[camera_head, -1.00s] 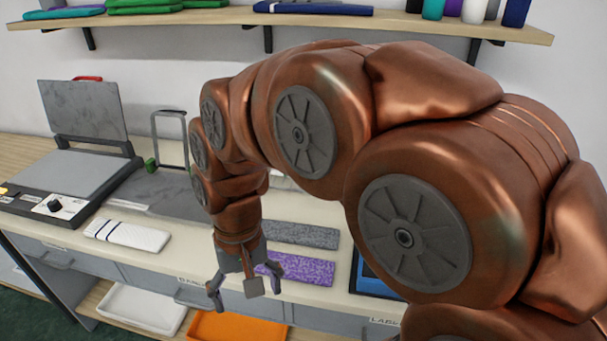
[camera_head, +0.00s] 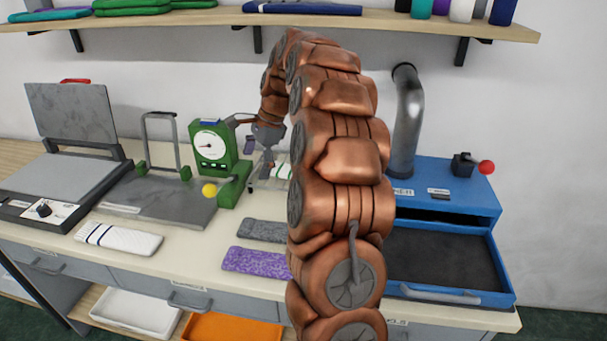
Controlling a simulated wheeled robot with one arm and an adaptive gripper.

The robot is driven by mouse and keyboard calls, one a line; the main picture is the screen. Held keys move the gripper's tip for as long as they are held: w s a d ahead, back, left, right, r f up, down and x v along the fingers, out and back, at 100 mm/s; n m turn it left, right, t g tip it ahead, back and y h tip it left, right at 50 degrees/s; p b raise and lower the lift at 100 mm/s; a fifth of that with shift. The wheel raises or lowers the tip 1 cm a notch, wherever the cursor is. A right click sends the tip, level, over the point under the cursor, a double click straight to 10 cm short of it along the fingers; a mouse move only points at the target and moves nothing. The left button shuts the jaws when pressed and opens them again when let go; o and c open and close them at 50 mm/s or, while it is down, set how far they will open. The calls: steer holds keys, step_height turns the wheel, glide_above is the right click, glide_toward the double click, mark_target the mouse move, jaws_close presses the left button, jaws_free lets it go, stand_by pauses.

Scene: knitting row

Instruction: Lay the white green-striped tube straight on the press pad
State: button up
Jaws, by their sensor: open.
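The white tube with green stripes (camera_head: 282,172) lies at the back of the worktop, largely hidden behind my arm. My gripper (camera_head: 259,160) is open beside it, just to its left and partly hidden; I cannot tell whether they touch. The press (camera_head: 72,205) stands at the far left with its grey lid (camera_head: 70,112) raised. Its flat grey pad (camera_head: 62,182) is bare.
A green dial gauge (camera_head: 211,150) with a yellow knob stands left of my gripper, close by. A grey plate with an upright frame (camera_head: 160,198) lies beside the press. A white striped piece (camera_head: 118,238), grey and purple pieces (camera_head: 258,260) lie in front. A blue machine (camera_head: 440,200) stands right.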

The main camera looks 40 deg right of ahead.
steer(key=w+d+f+m+t, duration=0.1)
steer(key=d+m, duration=0.2)
steer(key=d, duration=0.3)
steer(key=w+d+f+m, duration=0.1)
steer(key=d+f+m, duration=0.1)
steer(key=d, duration=0.4)
steer(key=m+h, duration=0.1)
steer(key=m, duration=0.3)
glide_toward(283, 171)
steer(key=shift+t, duration=0.4)
steer(key=s+d, duration=0.2)
steer(key=s+d+f, duration=0.1)
steer(key=s+d, duration=0.1)
steer(key=s, duration=0.1)
steer(key=shift+d+f, duration=0.15)
steer(key=shift+d, duration=0.1)
steer(key=shift+w+f, duration=0.15)
steer(key=shift+f, duration=0.3)
steer(key=shift+a+p+x, duration=0.1)
steer(key=shift+p+x, duration=0.55)
steer(key=shift+x, duration=0.8)
steer(key=shift+a+p+x, duration=0.15)
steer(key=shift+p+x, duration=0.45)
steer(key=shift+x, duration=0.85)
steer(key=shift+w+f, duration=0.25)
steer(key=shift+f, duration=0.15)
steer(key=c, duration=0.9)
steer(key=shift+a, duration=0.1)
steer(key=shift+c, duration=0.2)
